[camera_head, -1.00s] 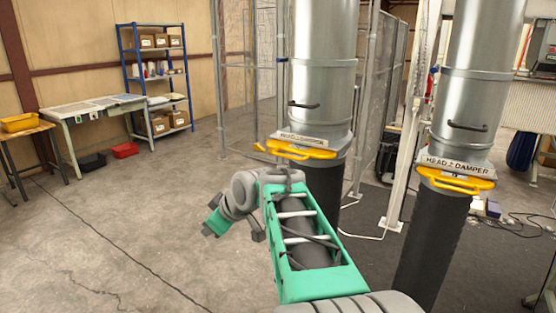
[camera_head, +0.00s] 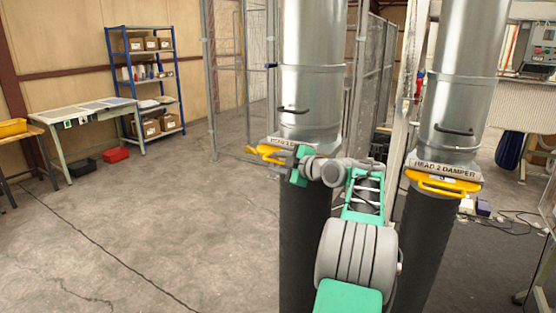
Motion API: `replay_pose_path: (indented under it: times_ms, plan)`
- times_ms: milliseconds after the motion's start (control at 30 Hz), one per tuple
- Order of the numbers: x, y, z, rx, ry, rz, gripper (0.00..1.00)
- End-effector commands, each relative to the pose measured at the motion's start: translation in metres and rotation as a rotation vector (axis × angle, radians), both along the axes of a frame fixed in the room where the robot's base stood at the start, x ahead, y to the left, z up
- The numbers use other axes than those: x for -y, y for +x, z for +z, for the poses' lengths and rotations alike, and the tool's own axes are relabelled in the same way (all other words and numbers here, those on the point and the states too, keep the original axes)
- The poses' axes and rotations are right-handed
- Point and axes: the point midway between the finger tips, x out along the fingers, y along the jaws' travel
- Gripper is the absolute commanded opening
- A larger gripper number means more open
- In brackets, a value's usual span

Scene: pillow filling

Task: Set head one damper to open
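The head one damper is the left metal duct (camera_head: 310,90), with a partly covered label plate (camera_head: 292,142). Its yellow handle (camera_head: 264,150) sticks out to the left below the plate. My gripper (camera_head: 274,158) is level with this handle, its fingers pointing left and overlapping it in the picture. I cannot tell whether they touch it or how far they are apart. My wrist and arm hide the right part of the handle.
The head 2 damper (camera_head: 445,170), with its own yellow handle (camera_head: 440,184), stands close to the right of my arm. A mesh fence (camera_head: 380,90) is behind. A workbench (camera_head: 85,112) and blue shelf (camera_head: 147,85) stand far left, with open floor before them.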

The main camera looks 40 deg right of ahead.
Motion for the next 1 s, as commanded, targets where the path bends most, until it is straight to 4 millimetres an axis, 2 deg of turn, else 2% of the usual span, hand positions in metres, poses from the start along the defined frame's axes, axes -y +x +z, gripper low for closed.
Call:
replay_pose_path:
  times_ms: [200, 600, 1000]
  plan:
    - [-0.0001, 0.0003, -0.0004, 0.0, 0.0, 0.0, 0.31]
    - [0.0, 0.0001, -0.0005, -0.001, 0.001, -0.001, 0.0]
    - [-0.0001, 0.0001, -0.0006, -0.001, 0.001, -0.001, 0.0]
